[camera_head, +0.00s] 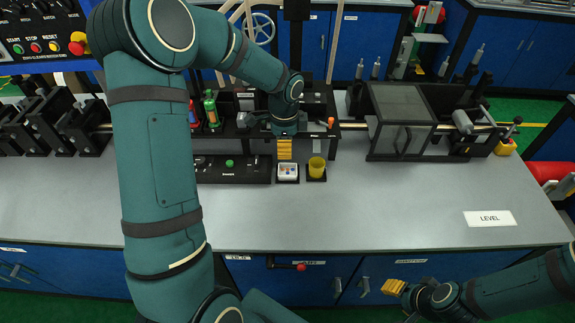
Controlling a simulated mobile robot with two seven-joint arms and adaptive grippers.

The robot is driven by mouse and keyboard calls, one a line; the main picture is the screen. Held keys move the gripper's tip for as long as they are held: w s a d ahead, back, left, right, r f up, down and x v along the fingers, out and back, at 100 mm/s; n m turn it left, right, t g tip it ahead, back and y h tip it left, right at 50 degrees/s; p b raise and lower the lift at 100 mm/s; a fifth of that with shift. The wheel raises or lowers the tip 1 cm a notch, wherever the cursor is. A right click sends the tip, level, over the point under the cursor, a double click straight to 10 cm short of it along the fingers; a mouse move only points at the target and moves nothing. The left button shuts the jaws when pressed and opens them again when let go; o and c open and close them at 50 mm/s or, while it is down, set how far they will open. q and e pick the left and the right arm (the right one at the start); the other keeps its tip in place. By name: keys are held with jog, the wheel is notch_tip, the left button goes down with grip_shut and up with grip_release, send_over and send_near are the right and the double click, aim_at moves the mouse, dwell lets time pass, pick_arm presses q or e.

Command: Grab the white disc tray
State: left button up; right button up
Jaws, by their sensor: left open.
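A small white tray (288,168) with small coloured discs in it sits on a dark base on the grey bench, near the middle. My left gripper (285,156) points down just above the tray's back edge, its yellow fingers seen close together from this side. It holds nothing that I can see, and the gap between fingers and tray is hard to judge. My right gripper (393,287) is low at the front right, in front of the bench, with yellow fingertips showing; its opening is not clear.
A yellow cup (317,167) stands right beside the tray. A black control strip (232,169) lies to the left, with green and red bottles (211,108) behind it. A grey-windowed machine box (403,121) stands at the right. The bench front (390,220) is clear except a LEVEL label (490,218).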

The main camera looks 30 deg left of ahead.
aim_at(285, 176)
pick_arm(q)
notch_tip(285, 176, down, 8)
jog(key=shift+s+d+f+b, duration=0.1)
jog(key=shift+s+b, duration=0.05)
jog(key=shift+b, duration=0.3)
jog(key=shift+f+b, duration=0.3)
jog(key=shift+f, duration=2.3)
grip_shut()
